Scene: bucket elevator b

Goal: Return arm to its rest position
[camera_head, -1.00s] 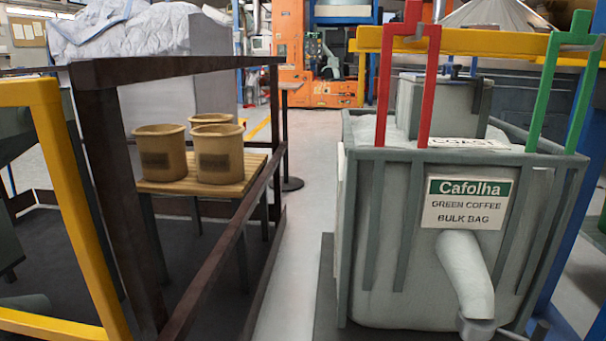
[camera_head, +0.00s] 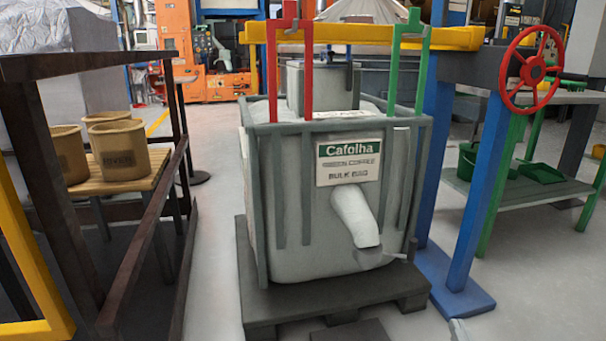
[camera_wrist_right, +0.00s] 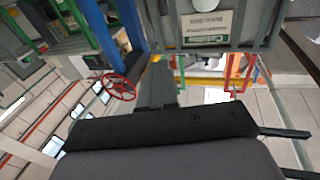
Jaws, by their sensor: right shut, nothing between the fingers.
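In the wrist view, what seems to be my right gripper (camera_wrist_right: 157,88) is a narrow dark shape ahead of a broad dark block, shut with nothing held. The coffee bulk bag (camera_head: 285,220) stands upright in a grey frame in the head view, with a white spout (camera_head: 355,217) angled down at its front. The bag's sign (camera_head: 348,163) shows upside down in the wrist view, beyond the gripper and apart from it. In the head view I cannot make out the right gripper clearly. My left gripper is not in view.
A dark pallet (camera_head: 340,298) carries the bag frame. A brown rail frame (camera_head: 130,250) and a wooden table (camera_head: 82,188) with tan buckets stand left. A blue post (camera_head: 475,200), red handwheel (camera_head: 530,70) and green-legged bench (camera_head: 520,200) stand right. Floor between the rail and pallet is clear.

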